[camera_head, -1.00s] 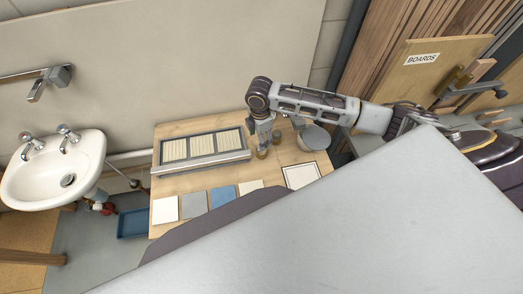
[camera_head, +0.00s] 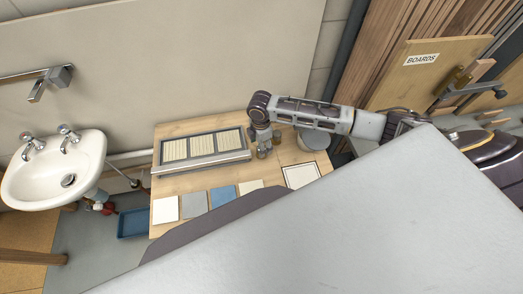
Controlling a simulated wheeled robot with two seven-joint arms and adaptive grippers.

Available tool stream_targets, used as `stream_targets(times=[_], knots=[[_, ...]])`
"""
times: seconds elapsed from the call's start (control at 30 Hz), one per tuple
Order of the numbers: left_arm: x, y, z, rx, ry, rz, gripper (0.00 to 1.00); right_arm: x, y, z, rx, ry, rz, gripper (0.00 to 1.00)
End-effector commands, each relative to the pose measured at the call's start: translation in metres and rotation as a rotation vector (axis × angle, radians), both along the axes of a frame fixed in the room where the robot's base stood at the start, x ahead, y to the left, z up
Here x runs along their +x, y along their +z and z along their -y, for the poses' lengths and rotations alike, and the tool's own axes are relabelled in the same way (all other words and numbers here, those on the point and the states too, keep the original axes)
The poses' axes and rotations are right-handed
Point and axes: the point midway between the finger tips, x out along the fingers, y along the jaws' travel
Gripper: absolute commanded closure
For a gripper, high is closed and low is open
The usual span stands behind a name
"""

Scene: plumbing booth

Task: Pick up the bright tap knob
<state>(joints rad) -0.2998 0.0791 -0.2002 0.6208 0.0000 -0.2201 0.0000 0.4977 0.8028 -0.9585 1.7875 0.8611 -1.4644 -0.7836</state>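My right arm reaches in from the right, and its gripper (camera_head: 263,141) points down over the wooden table. Its fingers are small and partly hidden, so I cannot tell whether they are open or shut. Several small brownish and metallic round pieces stand at and beside the fingertips; one is a small piece (camera_head: 276,138) just right of the gripper. They may be tap knobs, but I cannot tell which is the bright one, or whether any is held. My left gripper is not in view.
The wooden table (camera_head: 230,178) carries a grey tray (camera_head: 203,151) with cream panels, several flat tiles (camera_head: 222,196) along the front and a grey bowl (camera_head: 314,139) under my arm. A white sink (camera_head: 40,182) with two taps stands left. A blue bin (camera_head: 133,223) is on the floor.

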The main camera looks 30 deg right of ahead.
Motion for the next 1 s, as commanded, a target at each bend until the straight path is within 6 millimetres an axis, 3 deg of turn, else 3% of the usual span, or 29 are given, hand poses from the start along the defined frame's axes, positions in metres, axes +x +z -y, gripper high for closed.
stream_targets(times=[0.4,0.93,1.0], knots=[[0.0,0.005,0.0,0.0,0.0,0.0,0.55,0.001,-0.039,0.003,-0.001,0.001,-0.001,0.38],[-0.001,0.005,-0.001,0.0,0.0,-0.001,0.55,0.001,-0.041,0.003,-0.001,0.001,0.001,0.38],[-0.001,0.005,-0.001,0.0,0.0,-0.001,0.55,0.001,-0.041,0.003,-0.001,0.001,0.0,0.47]])
